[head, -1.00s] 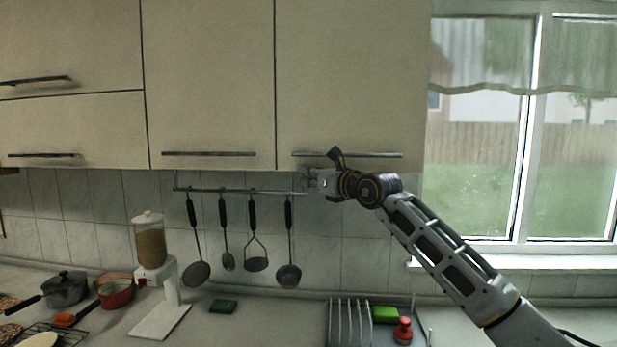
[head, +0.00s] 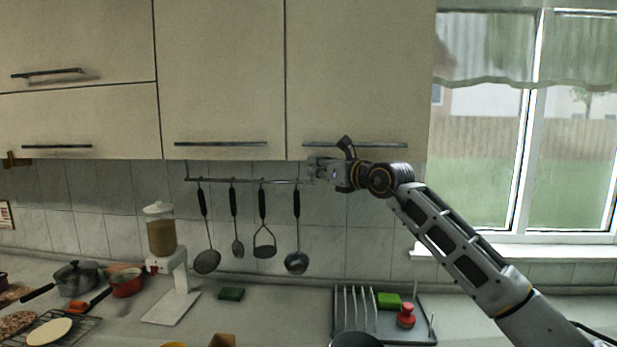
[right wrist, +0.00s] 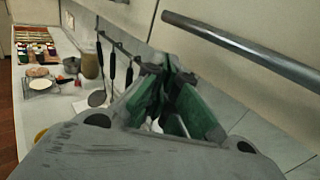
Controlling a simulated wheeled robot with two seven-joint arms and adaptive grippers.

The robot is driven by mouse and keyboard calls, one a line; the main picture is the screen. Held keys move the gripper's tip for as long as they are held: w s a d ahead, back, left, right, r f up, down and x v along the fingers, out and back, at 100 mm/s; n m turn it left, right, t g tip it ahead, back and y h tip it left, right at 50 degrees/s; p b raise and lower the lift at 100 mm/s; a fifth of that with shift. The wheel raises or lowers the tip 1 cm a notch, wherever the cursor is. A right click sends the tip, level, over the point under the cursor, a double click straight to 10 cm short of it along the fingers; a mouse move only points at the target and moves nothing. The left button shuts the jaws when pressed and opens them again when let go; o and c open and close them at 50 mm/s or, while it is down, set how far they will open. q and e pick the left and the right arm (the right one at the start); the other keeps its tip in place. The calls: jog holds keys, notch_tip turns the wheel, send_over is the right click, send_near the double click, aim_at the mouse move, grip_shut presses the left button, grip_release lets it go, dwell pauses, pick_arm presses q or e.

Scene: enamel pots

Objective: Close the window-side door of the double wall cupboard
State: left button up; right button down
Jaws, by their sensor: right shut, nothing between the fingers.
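The double wall cupboard has two cream doors side by side. Its window-side door (head: 360,75) is the right one and looks flush with the window-far door (head: 220,75), with only a thin dark seam between them. The window-side door's bar handle (head: 385,145) runs along its lower edge. It also crosses the upper right of the right wrist view (right wrist: 250,50). My right gripper (head: 314,169) is shut and empty, just below that door's lower edge near its left end. In the right wrist view its green-padded fingers (right wrist: 172,88) are together, apart from the handle. My left gripper is not in view.
A rail (head: 245,181) with several hanging utensils is beside and behind my right gripper. Below are a grain dispenser (head: 160,237), a drying rack (head: 365,310) and pots (head: 75,278) on the counter. The window (head: 500,150) is at the right.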

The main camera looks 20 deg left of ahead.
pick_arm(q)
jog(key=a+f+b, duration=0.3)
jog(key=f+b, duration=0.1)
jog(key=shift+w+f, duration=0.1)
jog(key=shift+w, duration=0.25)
pick_arm(e)
jog(key=s+d, duration=0.2)
jog(key=s, duration=0.8)
jog(key=shift+s+d, duration=0.15)
jog(key=shift+s, duration=0.1)
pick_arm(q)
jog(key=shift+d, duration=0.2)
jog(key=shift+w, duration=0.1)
pick_arm(e)
jog(key=shift+s+f, duration=0.1)
